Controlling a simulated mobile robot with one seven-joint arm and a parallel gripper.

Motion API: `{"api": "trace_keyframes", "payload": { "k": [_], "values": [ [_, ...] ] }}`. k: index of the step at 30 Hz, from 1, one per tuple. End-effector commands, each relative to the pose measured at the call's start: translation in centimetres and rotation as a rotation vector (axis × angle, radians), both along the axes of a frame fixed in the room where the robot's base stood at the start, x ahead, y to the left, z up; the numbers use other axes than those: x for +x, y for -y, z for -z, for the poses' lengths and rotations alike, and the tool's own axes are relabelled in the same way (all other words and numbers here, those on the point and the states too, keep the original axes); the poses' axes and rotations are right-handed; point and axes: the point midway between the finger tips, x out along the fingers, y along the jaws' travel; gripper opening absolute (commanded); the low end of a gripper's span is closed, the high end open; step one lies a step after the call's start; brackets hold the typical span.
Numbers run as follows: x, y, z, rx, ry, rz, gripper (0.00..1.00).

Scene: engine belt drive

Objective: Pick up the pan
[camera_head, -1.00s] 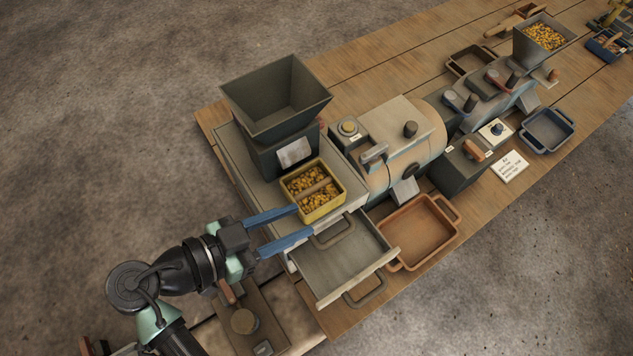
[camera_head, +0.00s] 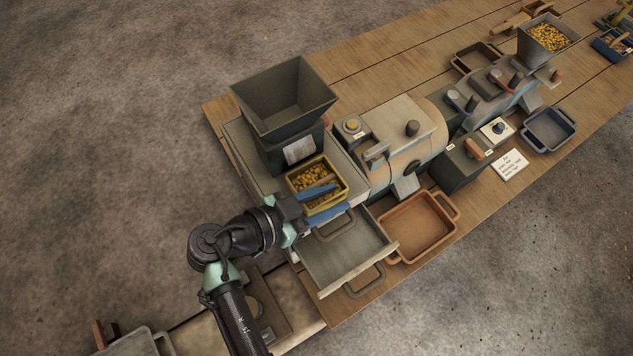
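A small yellow pan (camera_head: 290,183) full of yellow-brown pieces sits on the grey machine top, in front of the big hopper. A bar across its middle is now mostly hidden by my gripper. My gripper (camera_head: 341,196) has its two blue fingers apart, with a gap between them. One finger lies over the pan's inside, the other along its near side. I cannot tell whether either touches it. A grey tray (camera_head: 345,255) with handles and an orange-brown tray (camera_head: 418,228) with handles, both empty, are in front. Which of these the task calls the pan is not certain.
The dark hopper (camera_head: 283,97) rises close behind the yellow pan. An orange-grey machine (camera_head: 408,135) stands to its right. A blue tray (camera_head: 549,130) and a white card (camera_head: 509,165) lie further right on the wooden table. The floor at the left is clear.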

Motion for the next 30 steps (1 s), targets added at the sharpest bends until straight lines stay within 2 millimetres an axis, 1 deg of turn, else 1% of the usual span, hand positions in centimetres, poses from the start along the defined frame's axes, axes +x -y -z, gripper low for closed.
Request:
{"api": "trace_keyframes", "payload": {
  "k": [1, 3, 6, 30],
  "values": [
    [0.0, -0.02, -0.02, 0.0, 0.0, 0.0, 0.29],
    [0.0, -0.03, -0.02, 0.0, 0.0, 0.0, 0.16],
    [-0.02, -0.04, -0.03, 0.0, 0.0, 0.0, 0.0],
    [-0.01, -0.05, -0.07, -0.001, 0.001, -0.001, 0.0]
  ]
}}
